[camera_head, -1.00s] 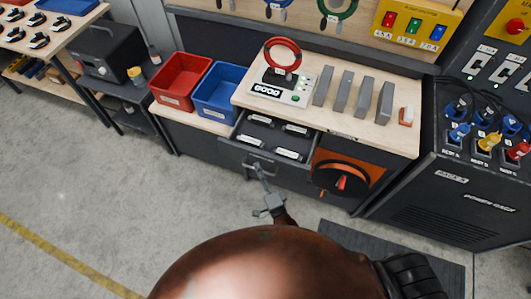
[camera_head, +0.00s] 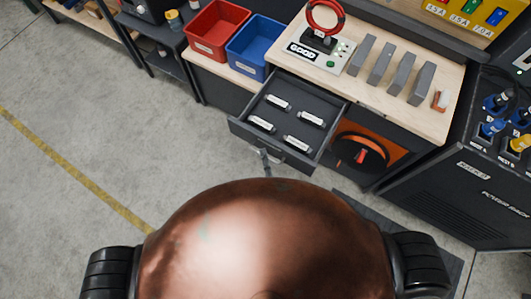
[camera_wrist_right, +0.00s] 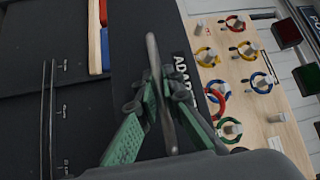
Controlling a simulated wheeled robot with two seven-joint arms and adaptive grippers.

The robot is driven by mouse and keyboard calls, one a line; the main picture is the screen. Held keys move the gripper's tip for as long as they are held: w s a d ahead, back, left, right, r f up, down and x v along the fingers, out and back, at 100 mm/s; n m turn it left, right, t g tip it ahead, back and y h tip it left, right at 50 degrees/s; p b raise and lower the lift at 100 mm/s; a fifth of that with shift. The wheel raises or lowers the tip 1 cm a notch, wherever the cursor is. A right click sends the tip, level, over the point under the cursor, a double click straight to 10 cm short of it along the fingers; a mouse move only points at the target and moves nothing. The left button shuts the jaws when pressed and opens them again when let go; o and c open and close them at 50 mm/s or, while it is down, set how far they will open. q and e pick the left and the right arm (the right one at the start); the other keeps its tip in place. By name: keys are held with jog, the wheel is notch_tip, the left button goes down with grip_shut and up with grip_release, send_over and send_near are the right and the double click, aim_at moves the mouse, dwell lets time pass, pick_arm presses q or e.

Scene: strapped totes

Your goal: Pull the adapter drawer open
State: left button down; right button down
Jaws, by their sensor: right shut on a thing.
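The adapter drawer (camera_head: 335,105) is dark and stands well out of the bench front, with several white-labelled adapters (camera_head: 297,143) lying inside. My right gripper (camera_head: 264,158) is at the drawer's front, largely hidden behind my own body. In the right wrist view its green fingers (camera_wrist_right: 160,100) are shut on the drawer's long bar handle (camera_wrist_right: 152,52). The drawer front there carries a partly visible label (camera_wrist_right: 182,72) reading "ADAP". My left gripper is not in view.
The wooden bench top (camera_head: 373,92) holds a tester (camera_head: 316,50) and several grey blocks. A red bin (camera_head: 217,30) and a blue bin (camera_head: 252,50) stand to its left. Floor at left is clear.

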jog(key=c, duration=2)
grip_release()
jog(key=shift+c, duration=0.2)
